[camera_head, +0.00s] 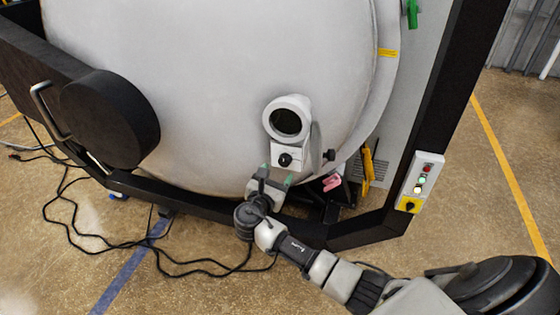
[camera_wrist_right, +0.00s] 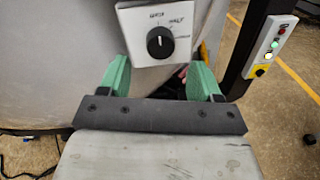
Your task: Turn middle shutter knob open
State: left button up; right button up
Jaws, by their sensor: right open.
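The shutter knob (camera_head: 285,160) is a small black dial on a white plate (camera_head: 291,152) below a round viewport (camera_head: 287,120) on the furnace door. In the right wrist view the black knob (camera_wrist_right: 160,42) shows a white pointer mark near its middle, with small lettering above and to its right, partly legible as "HALF". My right gripper (camera_head: 277,175) is open and empty, just below the knob and apart from it. Its green fingertips (camera_wrist_right: 158,75) stand spread below and to either side of the knob in the wrist view. My left gripper is not in view.
A second black knob (camera_head: 329,155) sticks out right of the plate. A black frame beam (camera_head: 330,235) runs below the door. A switch panel (camera_head: 420,185) stands at the right, and black cables (camera_head: 165,255) lie on the floor. A large black cylinder (camera_head: 110,118) is at the left.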

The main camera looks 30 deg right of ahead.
aim_at(283, 163)
jog(key=x, duration=0.5)
jog(key=shift+p, duration=0.4)
jog(key=c, duration=0.9)
